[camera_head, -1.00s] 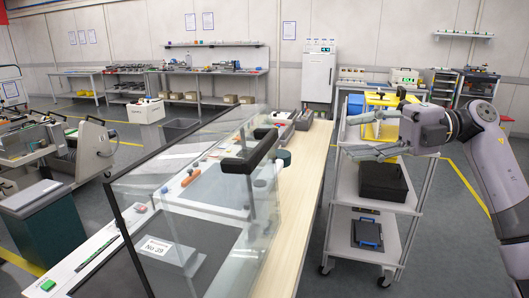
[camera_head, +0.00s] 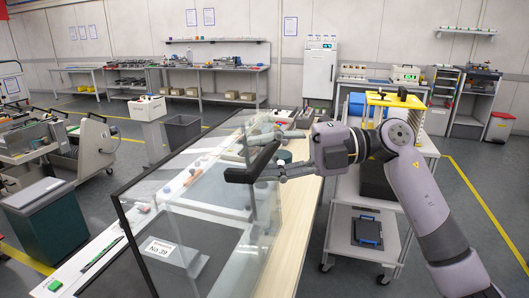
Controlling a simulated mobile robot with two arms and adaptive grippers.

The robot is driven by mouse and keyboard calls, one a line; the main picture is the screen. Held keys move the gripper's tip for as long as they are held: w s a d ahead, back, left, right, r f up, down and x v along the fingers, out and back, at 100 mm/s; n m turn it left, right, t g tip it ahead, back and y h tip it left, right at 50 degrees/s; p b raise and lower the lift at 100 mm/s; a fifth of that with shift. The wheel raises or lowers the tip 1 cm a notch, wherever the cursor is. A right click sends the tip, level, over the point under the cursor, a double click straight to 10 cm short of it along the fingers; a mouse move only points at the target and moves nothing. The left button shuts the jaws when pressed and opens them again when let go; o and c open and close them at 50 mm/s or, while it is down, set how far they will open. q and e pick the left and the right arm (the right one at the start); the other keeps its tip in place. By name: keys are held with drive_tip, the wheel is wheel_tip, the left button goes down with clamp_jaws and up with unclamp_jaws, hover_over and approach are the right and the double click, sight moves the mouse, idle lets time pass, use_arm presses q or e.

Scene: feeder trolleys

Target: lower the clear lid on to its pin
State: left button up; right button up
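The clear lid (camera_head: 236,222) is a see-through box with dark edges and stands raised and tilted over the bench unit. Its black bar handle (camera_head: 252,163) sticks out at the upper right. My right gripper (camera_head: 269,172) comes in from the right with its fingertips at the handle's side. Its fingers are seen nearly edge-on and partly overlap the handle, so I cannot tell whether they grip it. I cannot make out the pin. My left gripper is not in view.
The wooden bench top (camera_head: 293,230) is clear along its right side. A label plate reading No 39 (camera_head: 160,249) shows through the lid. A trolley (camera_head: 352,248) with a yellow-topped stand (camera_head: 395,99) is at the right. A dark green cabinet (camera_head: 50,225) stands at the left.

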drive_tip(key=shift+a, duration=0.15)
drive_tip(key=shift+c, duration=0.3)
clamp_jaws()
idle(0.6)
